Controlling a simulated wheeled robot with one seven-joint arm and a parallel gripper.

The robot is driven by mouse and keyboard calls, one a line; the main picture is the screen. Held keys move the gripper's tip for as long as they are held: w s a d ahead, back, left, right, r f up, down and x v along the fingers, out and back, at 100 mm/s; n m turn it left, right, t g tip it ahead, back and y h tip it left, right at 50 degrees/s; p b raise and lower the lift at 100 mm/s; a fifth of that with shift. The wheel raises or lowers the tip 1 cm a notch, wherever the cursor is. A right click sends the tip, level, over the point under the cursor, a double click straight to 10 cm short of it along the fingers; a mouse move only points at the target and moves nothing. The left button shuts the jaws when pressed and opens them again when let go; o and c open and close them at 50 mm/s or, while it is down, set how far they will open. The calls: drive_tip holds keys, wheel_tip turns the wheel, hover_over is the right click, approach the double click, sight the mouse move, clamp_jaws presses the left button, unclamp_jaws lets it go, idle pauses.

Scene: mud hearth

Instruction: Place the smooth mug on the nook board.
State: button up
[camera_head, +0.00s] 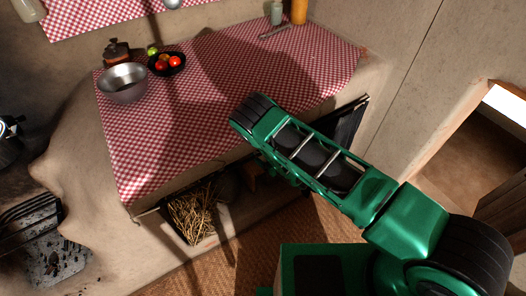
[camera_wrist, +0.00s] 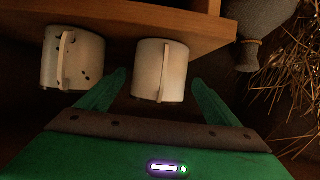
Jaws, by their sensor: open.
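In the wrist view, a plain white mug (camera_wrist: 174,72), the smooth one, lies between the two fingers of my gripper (camera_wrist: 160,80), its handle facing the camera. My gripper is open, and I see a gap on each side of the mug. A second white mug (camera_wrist: 88,62) with dark specks is left of the left finger. Both mugs meet the edge of a wooden board (camera_wrist: 120,14) along the top of the picture. I cannot tell whether this is the nook board. The head view shows my arm reaching under the counter, with gripper and mugs hidden.
A grey jar (camera_wrist: 262,22) and straw (camera_wrist: 290,75) are right of the mugs. In the head view, straw (camera_head: 193,214) fills an opening below the checked-cloth counter (camera_head: 160,138). A metal bowl (camera_head: 123,84) and a fruit bowl (camera_head: 167,68) stand on it.

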drive_tip(key=v, duration=0.9)
drive_tip(key=shift+w, duration=0.1)
